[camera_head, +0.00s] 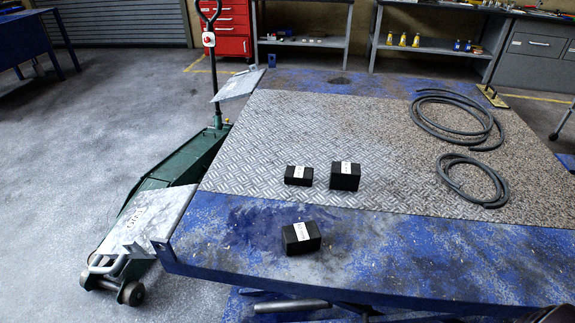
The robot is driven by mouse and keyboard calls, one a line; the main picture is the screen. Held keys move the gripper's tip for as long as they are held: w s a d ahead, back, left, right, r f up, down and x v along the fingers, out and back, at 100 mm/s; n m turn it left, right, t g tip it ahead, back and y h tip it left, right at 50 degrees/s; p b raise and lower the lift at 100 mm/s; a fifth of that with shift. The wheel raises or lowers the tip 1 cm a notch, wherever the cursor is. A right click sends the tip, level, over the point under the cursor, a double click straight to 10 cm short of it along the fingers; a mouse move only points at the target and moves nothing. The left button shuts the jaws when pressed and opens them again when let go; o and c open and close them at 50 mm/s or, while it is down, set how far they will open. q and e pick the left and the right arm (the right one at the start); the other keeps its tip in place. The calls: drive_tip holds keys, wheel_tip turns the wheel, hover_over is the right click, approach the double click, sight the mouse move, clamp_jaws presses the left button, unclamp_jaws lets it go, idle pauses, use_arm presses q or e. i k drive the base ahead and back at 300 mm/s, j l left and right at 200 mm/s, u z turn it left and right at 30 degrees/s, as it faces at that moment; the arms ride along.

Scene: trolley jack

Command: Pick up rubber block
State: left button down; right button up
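Three black rubber blocks with white labels sit on the blue lift table (420,262). One block (301,239) lies on the worn blue front part, a little turned. A flatter block (298,176) and a taller block (345,177) stand side by side with a small gap on the metal tread plate (270,130). None of the blocks is held. Neither of my grippers can be made out. A dark shape cut off at the bottom right corner is too little shown to identify.
Two coils of grey hose (455,125) (472,182) lie on the right of the table. A green trolley jack (165,175) stands along its left side. Metal flaps (150,215) stick out at the left edge. The table around the blocks is clear. Shelves and a red cabinet (228,25) stand behind.

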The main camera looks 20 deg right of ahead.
sight(296, 175)
drive_tip(key=k+j, duration=0.15)
drive_tip(key=j, duration=0.2)
drive_tip(key=k+j+z, duration=0.15)
drive_tip(key=j, duration=0.25)
drive_tip(key=k+j, duration=0.1)
drive_tip(key=j, duration=0.25)
